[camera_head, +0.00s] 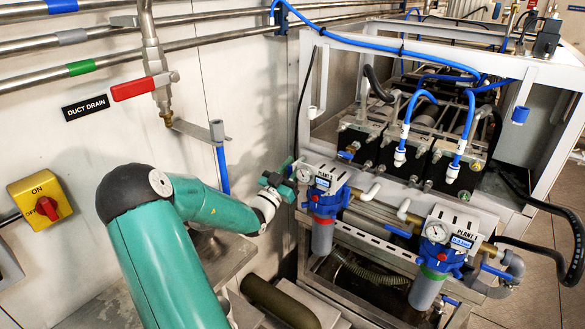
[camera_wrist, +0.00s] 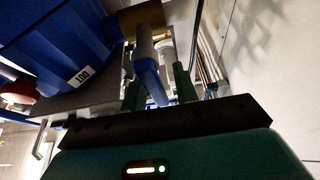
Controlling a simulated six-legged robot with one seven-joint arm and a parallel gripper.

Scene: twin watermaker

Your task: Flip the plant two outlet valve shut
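The plant two filter unit (camera_head: 324,203) has a blue and red head, a grey bowl, a gauge and a white PLANT 2 plate. In the wrist view its blue housing (camera_wrist: 50,40) carries an OUT tag (camera_wrist: 84,76). Beside it is a brass fitting (camera_wrist: 140,18) with a blue valve lever (camera_wrist: 149,82). My gripper (camera_head: 283,176) is at the left side of this unit. In the wrist view my gripper (camera_wrist: 158,88) has its two green fingers apart, one on each side of the lever. A gap shows at the right finger; contact at the left finger is unclear. The outlet valve is hidden in the head view.
The plant one filter unit (camera_head: 432,262) stands at the right. A white frame (camera_head: 345,45) holds pumps and blue hoses behind. A wall with pipes, a red-handled valve (camera_head: 134,88) and a yellow switch box (camera_head: 40,198) is at the left. A dark hose hangs near my gripper.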

